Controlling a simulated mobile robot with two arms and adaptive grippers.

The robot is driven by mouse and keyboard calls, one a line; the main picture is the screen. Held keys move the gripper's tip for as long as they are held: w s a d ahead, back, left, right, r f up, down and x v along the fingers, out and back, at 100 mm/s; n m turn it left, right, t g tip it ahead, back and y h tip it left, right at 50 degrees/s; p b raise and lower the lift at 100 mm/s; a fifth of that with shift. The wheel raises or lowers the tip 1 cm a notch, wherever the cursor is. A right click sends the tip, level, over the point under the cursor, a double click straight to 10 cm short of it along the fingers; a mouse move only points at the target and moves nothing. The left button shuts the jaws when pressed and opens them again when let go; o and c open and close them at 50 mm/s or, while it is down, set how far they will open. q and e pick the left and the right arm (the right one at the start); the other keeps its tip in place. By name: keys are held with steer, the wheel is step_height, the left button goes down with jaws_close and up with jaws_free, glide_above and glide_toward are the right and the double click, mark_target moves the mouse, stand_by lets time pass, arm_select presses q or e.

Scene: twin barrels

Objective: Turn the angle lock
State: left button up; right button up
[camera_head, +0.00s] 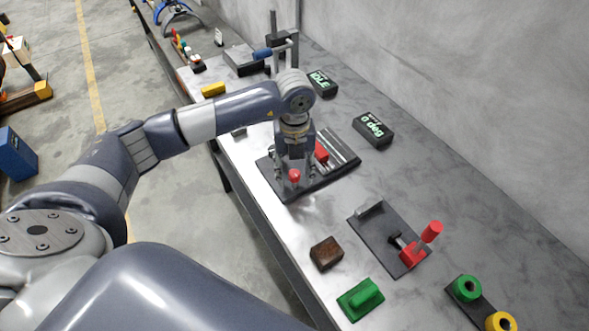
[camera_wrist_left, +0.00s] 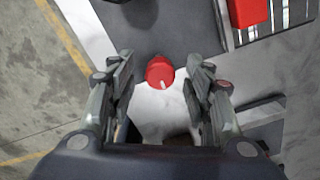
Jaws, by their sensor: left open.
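A red knob (camera_head: 294,175) with a white mark sits at the front of a dark base plate (camera_head: 288,194) on the bench. It also shows near the middle of the left wrist view (camera_wrist_left: 160,71). My left gripper (camera_head: 294,173) points down over the knob. Its two fingers are apart, one on each side of the knob, with visible gaps in the left wrist view (camera_wrist_left: 161,75). A red block (camera_head: 321,152) sits on the same plate by grey rails, partly hidden by the gripper. A small display (camera_head: 373,129) behind reads 0 deg. My right gripper is not in view.
An IDLE display (camera_head: 322,83) and a clamp with a blue handle (camera_head: 263,54) stand further back. A toggle clamp with a red handle (camera_head: 432,232), a brown block (camera_head: 326,253) and a green block (camera_head: 361,299) stand nearer. A wall runs along the right.

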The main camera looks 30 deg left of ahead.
mark_target(294, 174)
arm_select(q)
step_height(294, 174, up, 12)
stand_by(0.5)
stand_by(0.4)
